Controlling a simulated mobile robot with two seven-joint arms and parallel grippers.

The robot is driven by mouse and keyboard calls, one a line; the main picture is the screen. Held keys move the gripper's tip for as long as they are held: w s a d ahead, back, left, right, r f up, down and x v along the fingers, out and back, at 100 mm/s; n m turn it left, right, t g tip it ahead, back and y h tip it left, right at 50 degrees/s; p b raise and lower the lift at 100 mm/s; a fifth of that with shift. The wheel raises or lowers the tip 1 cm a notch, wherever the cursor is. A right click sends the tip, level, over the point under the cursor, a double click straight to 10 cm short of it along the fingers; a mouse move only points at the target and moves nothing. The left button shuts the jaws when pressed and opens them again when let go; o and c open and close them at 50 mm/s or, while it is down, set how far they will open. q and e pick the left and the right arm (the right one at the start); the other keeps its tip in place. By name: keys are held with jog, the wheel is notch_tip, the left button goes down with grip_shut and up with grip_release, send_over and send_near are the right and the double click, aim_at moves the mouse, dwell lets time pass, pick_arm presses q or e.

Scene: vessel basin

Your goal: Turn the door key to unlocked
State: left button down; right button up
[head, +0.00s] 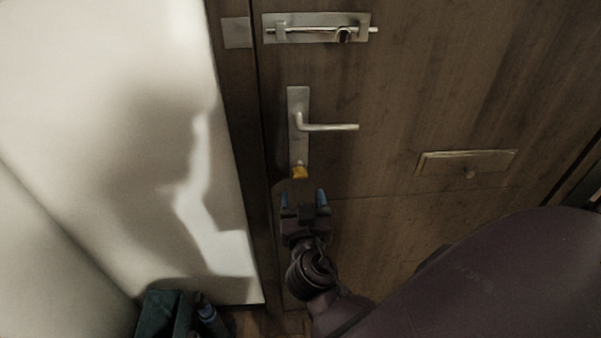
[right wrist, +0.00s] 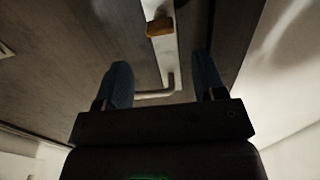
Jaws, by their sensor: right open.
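The door key (head: 299,172) has a yellow-orange head and sits at the lower end of the metal handle plate (head: 298,103) on the brown wooden door. My right gripper (head: 304,198) is open and empty, just below the key in the head view, with its blue fingertips apart from it. In the right wrist view the key (right wrist: 160,26) shows beyond the gap between the two blue fingers (right wrist: 163,85), nothing between them. The lever handle (head: 330,127) points right, level.
A slide bolt (head: 318,28) is mounted above the handle. A brass mail slot (head: 467,162) is to the right on the door. A white wall (head: 90,110) borders the door frame at left.

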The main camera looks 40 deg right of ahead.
aim_at(300, 177)
jog(key=p+x, duration=0.1)
jog(key=x, duration=0.5)
jog(key=shift+w+d, duration=0.1)
jog(key=shift+w, duration=0.2)
jog(key=shift+w+d+p, duration=0.3)
jog(key=shift+w+d, duration=0.05)
jog(key=shift+w, duration=0.15)
jog(key=shift+c, duration=0.2)
jog(key=c, duration=0.9)
